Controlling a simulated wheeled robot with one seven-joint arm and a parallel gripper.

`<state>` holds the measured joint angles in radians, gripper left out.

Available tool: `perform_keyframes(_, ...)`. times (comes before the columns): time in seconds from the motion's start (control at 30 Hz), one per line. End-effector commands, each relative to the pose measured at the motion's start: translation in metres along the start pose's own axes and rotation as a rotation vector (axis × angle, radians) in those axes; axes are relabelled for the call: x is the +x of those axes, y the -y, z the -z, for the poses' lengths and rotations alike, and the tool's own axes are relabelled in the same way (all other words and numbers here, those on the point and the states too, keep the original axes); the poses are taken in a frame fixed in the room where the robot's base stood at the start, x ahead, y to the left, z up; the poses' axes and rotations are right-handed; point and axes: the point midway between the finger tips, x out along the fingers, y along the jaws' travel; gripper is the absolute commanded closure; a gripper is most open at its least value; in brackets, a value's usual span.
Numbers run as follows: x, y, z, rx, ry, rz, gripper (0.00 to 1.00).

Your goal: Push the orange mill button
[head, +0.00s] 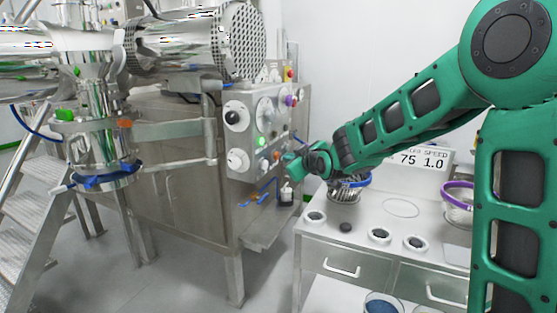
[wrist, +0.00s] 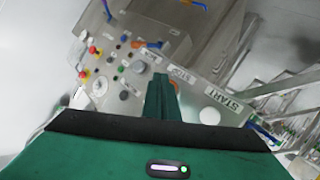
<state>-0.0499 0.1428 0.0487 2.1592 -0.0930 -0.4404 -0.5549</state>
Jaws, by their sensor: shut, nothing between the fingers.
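A small orange button (head: 277,155) shows on the grey control panel in the head view, close to the green-lit button (head: 262,141). A small orange part (wrist: 136,44) also shows on the panel in the wrist view; I cannot tell whether it is the same button. My gripper (head: 289,164) is shut and empty, just right of the panel's lower right part in the head view. In the wrist view its closed fingers (wrist: 161,95) point toward the panel face and hide part of it. I cannot tell whether the fingertips touch the panel.
The grey control panel (head: 242,103) carries several knobs and dials. A red button on a yellow box (head: 290,73) stands above it. A white bench (head: 330,228) with round fittings lies below my arm. Metal steps (head: 35,200) stand at left. Floor between machine and bench is clear.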

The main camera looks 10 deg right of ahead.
Motion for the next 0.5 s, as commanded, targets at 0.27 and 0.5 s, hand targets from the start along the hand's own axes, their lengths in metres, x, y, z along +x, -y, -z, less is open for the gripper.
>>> perform_keyframes(0.27, 0.0051, 0.0035, 0.0048, -0.001, 0.0, 0.0, 1.0)
perform_keyframes(0.5, 0.005, 0.0034, 0.0049, 0.0, 0.0, 0.0, 1.0)
